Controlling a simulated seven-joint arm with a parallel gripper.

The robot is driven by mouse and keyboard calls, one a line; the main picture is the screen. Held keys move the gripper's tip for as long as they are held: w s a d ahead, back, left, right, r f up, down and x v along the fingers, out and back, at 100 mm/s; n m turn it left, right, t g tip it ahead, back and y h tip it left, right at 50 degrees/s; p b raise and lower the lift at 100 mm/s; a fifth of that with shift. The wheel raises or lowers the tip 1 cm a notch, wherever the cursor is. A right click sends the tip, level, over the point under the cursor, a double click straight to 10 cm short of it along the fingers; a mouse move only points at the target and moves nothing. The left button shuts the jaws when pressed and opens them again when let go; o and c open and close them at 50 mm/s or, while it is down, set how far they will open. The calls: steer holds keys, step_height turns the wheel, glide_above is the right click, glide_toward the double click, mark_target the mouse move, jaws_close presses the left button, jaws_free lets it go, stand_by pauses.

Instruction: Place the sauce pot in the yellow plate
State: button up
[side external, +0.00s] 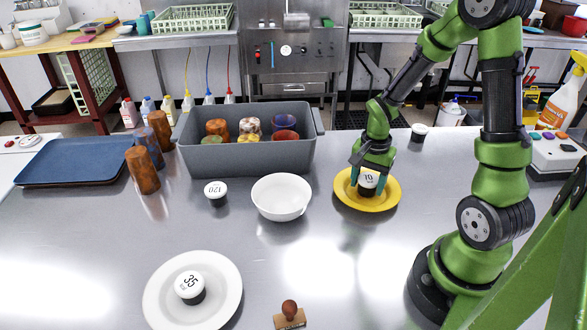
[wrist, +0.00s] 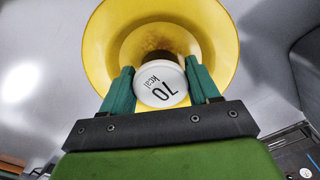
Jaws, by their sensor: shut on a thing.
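The sauce pot (side external: 368,181) is small and dark with a white lid marked 70. My gripper (side external: 369,178) is shut on it, one finger on each side. The yellow plate (side external: 387,203) is on the steel counter, right of the middle in the side view, and the pot is within its rim. In the wrist view the pot's lid (wrist: 160,84) is between my two teal fingers (wrist: 161,88), with the yellow plate (wrist: 222,45) behind it. The pot's underside is hidden, so I cannot tell whether it touches the plate.
A white bowl (side external: 281,197) and a pot marked 120 (side external: 215,190) stand left of the plate. A grey bin (side external: 243,158) with cups is behind them. A white plate (side external: 225,292) holds a pot marked 35 (side external: 189,287). A stamp (side external: 289,317) is at the front; another pot (side external: 419,131) is behind.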

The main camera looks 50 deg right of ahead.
mark_target(368, 180)
steer(key=shift+f, duration=0.15)
steer(key=o, duration=1.1)
steer(key=shift+c, duration=0.2)
step_height(368, 180, up, 12)
steer(key=s+a+r+n+t+y, duration=0.1)
steer(key=s+a+r+n+t, duration=0.1)
steer(key=a+r+n, duration=0.3)
steer(key=s+a+r+n+t+y, duration=0.1)
steer(key=a+r+n+t, duration=0.4)
steer(key=a, duration=0.6)
steer(key=shift+s+a+r+n, duration=0.2)
steer(key=shift+s+r+n, duration=0.35)
steer(key=shift+n, duration=0.35)
steer(key=shift+w, duration=0.1)
